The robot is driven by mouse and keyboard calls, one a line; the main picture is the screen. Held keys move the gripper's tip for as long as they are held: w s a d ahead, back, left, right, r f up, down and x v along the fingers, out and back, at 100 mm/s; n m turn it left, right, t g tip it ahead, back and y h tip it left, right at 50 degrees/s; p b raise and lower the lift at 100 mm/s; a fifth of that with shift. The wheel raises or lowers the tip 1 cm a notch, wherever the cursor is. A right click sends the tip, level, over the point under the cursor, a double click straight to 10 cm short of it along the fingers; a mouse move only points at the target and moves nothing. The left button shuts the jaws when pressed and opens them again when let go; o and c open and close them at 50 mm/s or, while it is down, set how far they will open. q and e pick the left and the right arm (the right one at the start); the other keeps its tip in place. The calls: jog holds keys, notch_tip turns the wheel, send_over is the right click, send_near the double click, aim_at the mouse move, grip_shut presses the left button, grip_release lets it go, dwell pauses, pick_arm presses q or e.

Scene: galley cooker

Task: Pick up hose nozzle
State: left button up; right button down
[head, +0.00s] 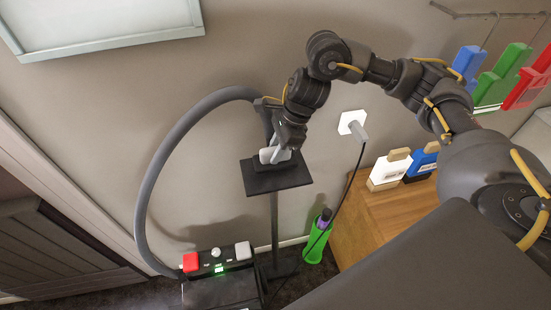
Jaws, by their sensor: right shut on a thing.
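The hose nozzle (273,154) is a light grey piece at the end of a thick grey hose (150,190). It is at the small dark platform on a stand (285,182), and I cannot tell whether it touches the platform. My right gripper (281,150) reaches down over the platform and is shut on the nozzle, hiding part of it. The hose arches up from a dark machine (222,290) on the floor. My left gripper is not in view.
The machine's top has a red button (190,262) and a white one (243,250). A green bottle (318,240) stands by a wooden cabinet (385,220). A wall plug (352,124) has a black cord hanging down. White and blue boxes (388,170) stand on the cabinet.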

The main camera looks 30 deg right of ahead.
pick_arm(q)
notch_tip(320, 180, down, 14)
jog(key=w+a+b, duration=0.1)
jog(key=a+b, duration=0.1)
jog(key=b, duration=1.1)
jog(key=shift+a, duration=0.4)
pick_arm(e)
jog(key=s+a+r, duration=0.2)
jog(key=s+r, duration=0.8)
jog(key=s, duration=0.3)
jog(key=shift+s+a+r, duration=0.15)
jog(key=shift+s+a, duration=0.2)
jog(key=shift+s, duration=0.05)
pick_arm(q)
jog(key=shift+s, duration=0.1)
